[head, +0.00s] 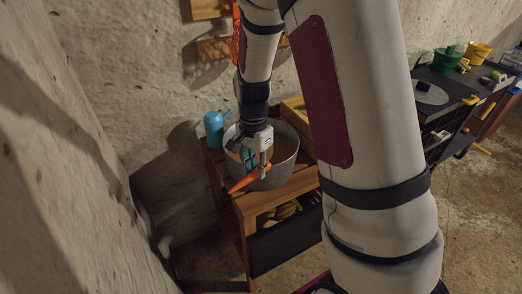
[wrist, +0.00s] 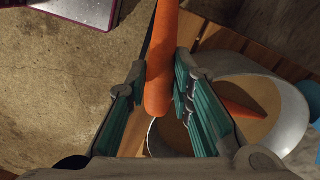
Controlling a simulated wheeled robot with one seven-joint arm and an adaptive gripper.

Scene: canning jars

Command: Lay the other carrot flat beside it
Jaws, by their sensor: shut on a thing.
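My gripper (head: 261,168) is shut on an orange carrot (head: 243,183), above the near side of a grey pot (head: 287,172). In the wrist view my gripper (wrist: 162,108) has its green-padded fingers on both sides of the carrot (wrist: 162,60), which runs up out of the frame. A second carrot (wrist: 243,111) lies inside the pot (wrist: 297,112), on a brownish surface, partly cut off from view by my right finger. In the head view my gripper and arm hide much of the pot's inside, and I cannot make out the second carrot there.
The pot stands on a wooden slatted bench (head: 256,203) with a lower shelf. A dark workbench with buckets (head: 446,60) is at the right.

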